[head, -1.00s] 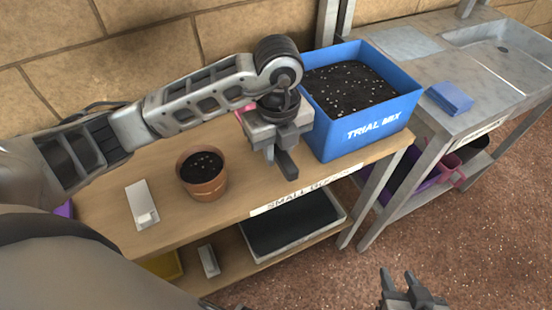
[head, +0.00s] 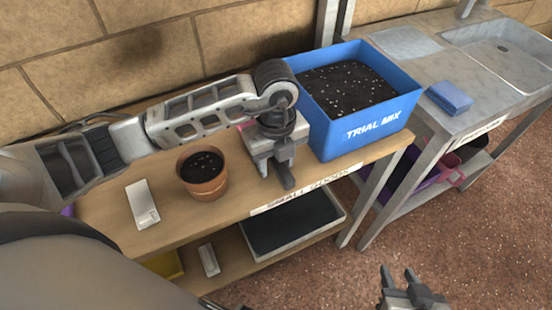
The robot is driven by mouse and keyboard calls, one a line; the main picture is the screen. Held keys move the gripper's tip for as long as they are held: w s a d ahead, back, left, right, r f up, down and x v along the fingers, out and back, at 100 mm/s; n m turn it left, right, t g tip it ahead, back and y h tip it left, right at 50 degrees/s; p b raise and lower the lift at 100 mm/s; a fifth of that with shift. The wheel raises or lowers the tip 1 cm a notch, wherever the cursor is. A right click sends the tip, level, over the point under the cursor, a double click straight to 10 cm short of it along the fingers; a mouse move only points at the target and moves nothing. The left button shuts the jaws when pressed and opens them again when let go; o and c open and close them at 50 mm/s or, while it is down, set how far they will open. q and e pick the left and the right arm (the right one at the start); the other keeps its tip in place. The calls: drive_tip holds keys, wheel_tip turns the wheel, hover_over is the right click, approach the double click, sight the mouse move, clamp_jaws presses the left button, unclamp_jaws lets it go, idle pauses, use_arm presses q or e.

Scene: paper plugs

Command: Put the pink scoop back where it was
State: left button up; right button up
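A small sliver of pink (head: 246,126), which may be the pink scoop, shows on the wooden bench just behind my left gripper (head: 273,173). The rest of it is hidden by my wrist and arm, and I cannot tell its full shape. My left gripper points down over the bench, left of the blue box (head: 365,131) labelled TRIAL MIX. Its fingers are apart with nothing visible between them. My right gripper (head: 399,277) is low at the bottom edge, over the floor, fingers apart and empty.
A terracotta pot (head: 204,183) of soil and a white object (head: 142,204) stand on the bench (head: 232,202) to the left. A dark tray (head: 290,225) lies on the shelf below.

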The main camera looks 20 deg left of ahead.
use_arm(q)
drive_tip(key=shift+r, duration=0.15)
wheel_tip(320, 180, up, 12)
drive_tip(key=shift+p, duration=0.35)
idle(0.4)
